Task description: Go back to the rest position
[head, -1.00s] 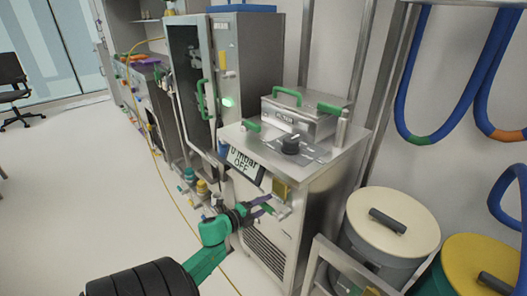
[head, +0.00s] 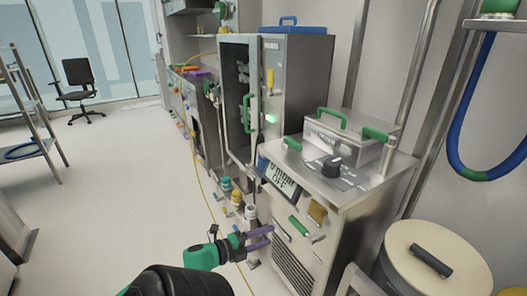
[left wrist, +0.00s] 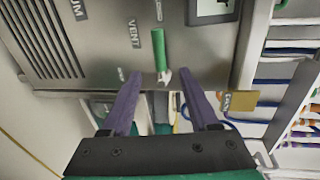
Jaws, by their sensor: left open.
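My left gripper (head: 271,237) has purple fingers on a green wrist and is open and empty. In the head view it is just left of the front of a steel machine (head: 335,240). In the left wrist view the two fingers (left wrist: 161,80) are spread apart, pointing at the machine's panel. A green valve handle (head: 299,226) is on that front, to the right of the fingers. The handle also shows in the left wrist view (left wrist: 158,48), beyond and between the fingertips, beside the word VENT. My right gripper is not in view.
A display (head: 281,181) on the machine reads OFF. A steel box (head: 345,138) with green handles sits on top. A tall cabinet (head: 290,85) stands behind, a lidded drum (head: 432,262) at the right. The floor (head: 110,190) at left is open, with a chair (head: 82,85) far back.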

